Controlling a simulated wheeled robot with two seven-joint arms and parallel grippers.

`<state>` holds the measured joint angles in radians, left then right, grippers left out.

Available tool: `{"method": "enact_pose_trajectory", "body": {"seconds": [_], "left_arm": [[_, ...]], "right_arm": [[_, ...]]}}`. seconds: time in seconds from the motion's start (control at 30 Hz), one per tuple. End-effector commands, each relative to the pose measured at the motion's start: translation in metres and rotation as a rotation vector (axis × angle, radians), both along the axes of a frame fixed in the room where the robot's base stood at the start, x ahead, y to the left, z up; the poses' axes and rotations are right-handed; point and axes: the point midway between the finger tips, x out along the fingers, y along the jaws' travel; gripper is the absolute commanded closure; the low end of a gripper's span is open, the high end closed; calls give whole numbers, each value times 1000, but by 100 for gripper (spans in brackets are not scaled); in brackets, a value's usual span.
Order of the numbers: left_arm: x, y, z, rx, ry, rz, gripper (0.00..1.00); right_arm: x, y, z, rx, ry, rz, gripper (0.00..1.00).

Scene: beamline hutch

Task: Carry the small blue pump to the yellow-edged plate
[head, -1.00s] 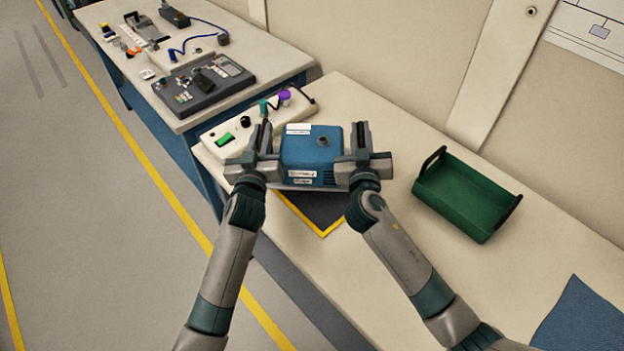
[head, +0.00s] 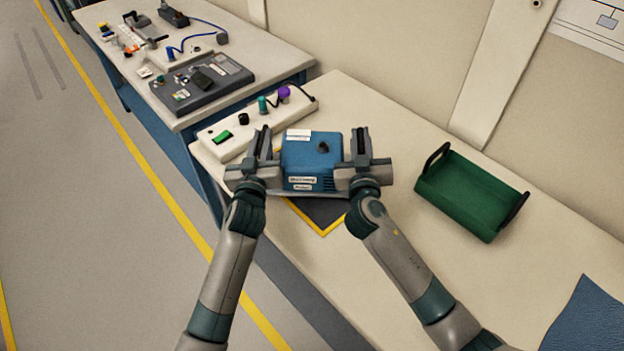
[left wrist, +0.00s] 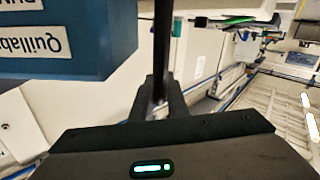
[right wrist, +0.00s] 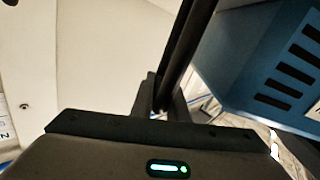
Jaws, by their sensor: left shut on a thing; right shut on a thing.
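The small blue pump (head: 312,160) is a blue box with white labels and a dark port on top. It sits between my two grippers in the head view. My left gripper (head: 265,158) is shut at its left side, and my right gripper (head: 358,158) is shut at its right side. The pump's labelled blue side also shows in the left wrist view (left wrist: 85,65), and its slotted side in the right wrist view (right wrist: 270,70). The yellow-edged plate (head: 325,215) is a dark mat under and in front of the pump, partly hidden by it. I cannot tell whether the pump touches it.
A white panel (head: 215,145) with a green switch and knobs lies just behind the left gripper. A green tray (head: 468,195) with dark handles stands to the right, with clear bench between. A blue cloth (head: 590,320) lies at front right. Another bench holds instruments at back left.

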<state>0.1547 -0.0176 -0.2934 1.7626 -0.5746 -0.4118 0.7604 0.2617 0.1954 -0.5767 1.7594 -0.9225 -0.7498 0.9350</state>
Motion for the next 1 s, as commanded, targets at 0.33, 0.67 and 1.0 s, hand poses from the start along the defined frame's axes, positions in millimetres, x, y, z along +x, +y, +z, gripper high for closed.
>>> {"method": "enact_pose_trajectory", "body": {"seconds": [0.33,0.67,1.0], "left_arm": [[1,2,-7,-1,-2,3,67],[-1,0,-8,-1,-1,1,67],[-29,2,-9,-1,0,1,67]], "right_arm": [[0,-2,-11,-3,4,-4,67],[0,0,-9,-1,1,-1,67],[0,0,-9,0,0,0,67]]}}
